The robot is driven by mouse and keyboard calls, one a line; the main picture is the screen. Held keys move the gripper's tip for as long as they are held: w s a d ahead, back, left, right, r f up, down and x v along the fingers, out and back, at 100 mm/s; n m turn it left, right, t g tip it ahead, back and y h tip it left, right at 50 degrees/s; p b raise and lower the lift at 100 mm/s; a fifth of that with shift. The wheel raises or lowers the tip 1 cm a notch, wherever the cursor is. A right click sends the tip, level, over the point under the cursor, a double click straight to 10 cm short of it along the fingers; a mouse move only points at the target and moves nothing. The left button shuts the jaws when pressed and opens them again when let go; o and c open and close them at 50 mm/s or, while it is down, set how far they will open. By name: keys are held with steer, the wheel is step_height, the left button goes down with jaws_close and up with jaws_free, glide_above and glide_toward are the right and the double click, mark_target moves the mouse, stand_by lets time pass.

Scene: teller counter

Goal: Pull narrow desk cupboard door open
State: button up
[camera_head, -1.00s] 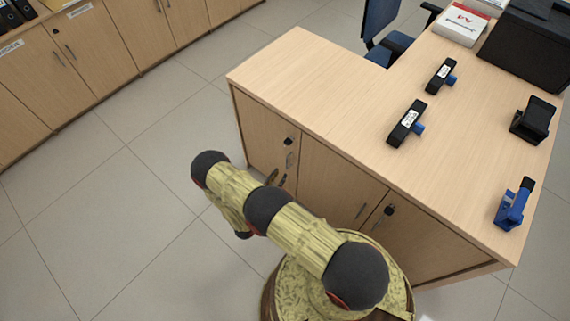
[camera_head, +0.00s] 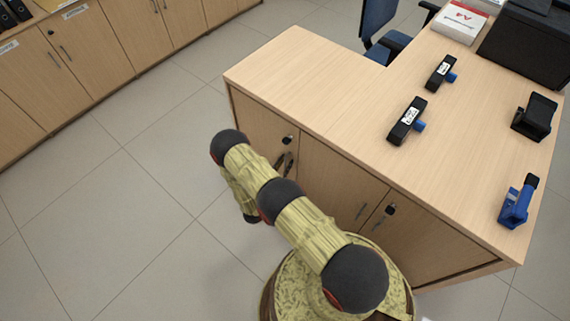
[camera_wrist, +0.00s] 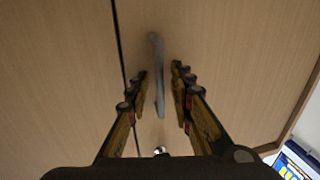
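The narrow desk cupboard door (camera_head: 258,122) is the leftmost wood door of the desk and looks closed. Its lock (camera_head: 287,140) sits near the top right corner. In the wrist view the door (camera_wrist: 225,60) lies right of a dark seam, with its grey bar handle (camera_wrist: 156,55) beside that seam. My gripper (camera_wrist: 159,72) is open, with one finger on each side of the handle. Gaps show between fingers and bar. In the head view my gripper (camera_head: 285,162) is at the handle, partly hidden by my arm.
Two neighbouring desk doors (camera_head: 338,187) are shut. The desk top (camera_head: 330,85) holds several black and blue devices, and a blue chair (camera_head: 385,40) stands behind. Cupboards (camera_head: 100,55) line the left wall. The tiled floor (camera_head: 140,200) left of my arm is clear.

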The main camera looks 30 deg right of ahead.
steer(key=shift+c, duration=1.2)
jaws_close()
